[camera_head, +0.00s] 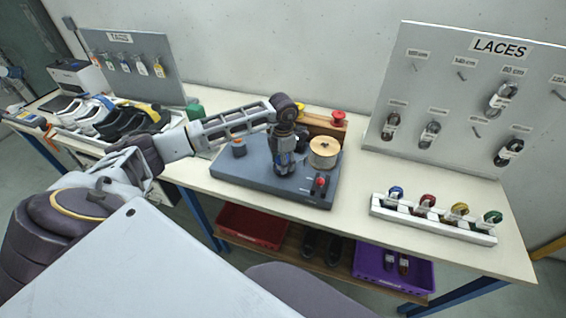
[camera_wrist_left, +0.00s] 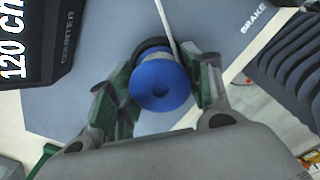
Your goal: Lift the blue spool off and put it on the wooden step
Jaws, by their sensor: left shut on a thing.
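The blue spool (camera_wrist_left: 160,84) sits between the green-edged fingers of my left gripper (camera_wrist_left: 162,92) in the left wrist view. The gripper is shut on it. A pale thread or rod runs up from beside the spool. In the head view my left gripper (camera_head: 284,166) points down over the grey board (camera_head: 250,178) and mostly hides the spool. I cannot tell whether the spool is clear of the board. The wooden step (camera_head: 318,126) stands behind the board, with a red spool (camera_head: 338,118) and a yellow one (camera_head: 300,107) on it. My right gripper is not visible.
A large cream spool (camera_head: 323,152) and a red knob (camera_head: 321,182) are on the board close to the gripper's right. A white rack (camera_head: 430,226) of coloured laces stands at the right. The LACES panel (camera_head: 460,90) rises behind. Shoes fill the left side.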

